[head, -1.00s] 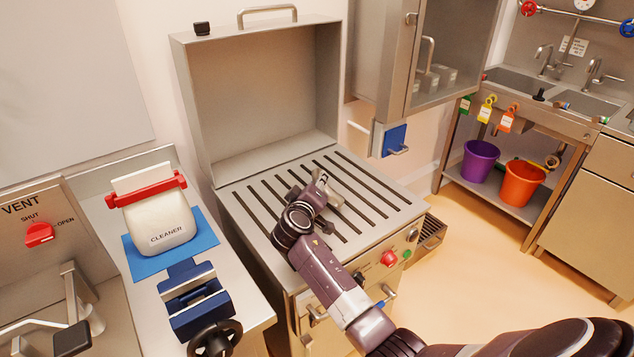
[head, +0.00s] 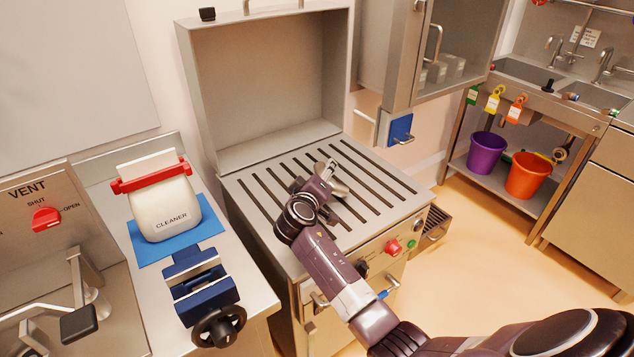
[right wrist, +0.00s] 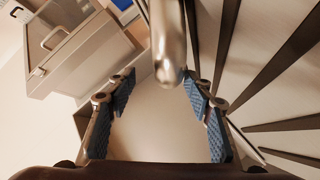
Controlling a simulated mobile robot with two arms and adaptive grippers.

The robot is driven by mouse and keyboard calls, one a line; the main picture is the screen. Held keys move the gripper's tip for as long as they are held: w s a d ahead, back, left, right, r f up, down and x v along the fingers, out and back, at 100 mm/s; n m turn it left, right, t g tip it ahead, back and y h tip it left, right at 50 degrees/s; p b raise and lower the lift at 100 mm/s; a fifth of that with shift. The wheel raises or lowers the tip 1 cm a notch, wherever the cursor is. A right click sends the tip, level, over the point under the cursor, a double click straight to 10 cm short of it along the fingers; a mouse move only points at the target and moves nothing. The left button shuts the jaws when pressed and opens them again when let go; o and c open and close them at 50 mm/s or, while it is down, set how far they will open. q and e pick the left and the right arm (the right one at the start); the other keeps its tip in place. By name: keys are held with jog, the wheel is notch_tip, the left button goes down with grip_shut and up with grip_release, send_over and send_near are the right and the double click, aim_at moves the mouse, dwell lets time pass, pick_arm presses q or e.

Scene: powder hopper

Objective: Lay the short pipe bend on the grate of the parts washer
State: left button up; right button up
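The short pipe bend is a shiny metal piece (head: 338,187) on or just over the slotted grate (head: 262,200) of the parts washer (head: 265,90), whose lid stands open. My right gripper (head: 326,170) is low over the grate beside it and partly hides it. In the right wrist view the bend (right wrist: 168,40) shows as a rounded tube end between and beyond the fingertips. The blue-padded fingers (right wrist: 160,85) stand apart, with gaps visible on both sides of the tube. Whether the bend fully rests on the grate is hard to tell. My left gripper is not in view.
Left of the washer, a bench holds a cleaner bag (head: 168,210) with a red clamp on a blue mat (head: 150,250), and a blue vise (head: 200,285). A wall cabinet (head: 395,60) hangs behind on the right. A sink stand with purple (head: 487,153) and orange buckets (head: 527,177) is farther right.

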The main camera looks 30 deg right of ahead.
jog(key=v, duration=1.1)
dwell(0.5)
jog(key=shift+a, duration=0.1)
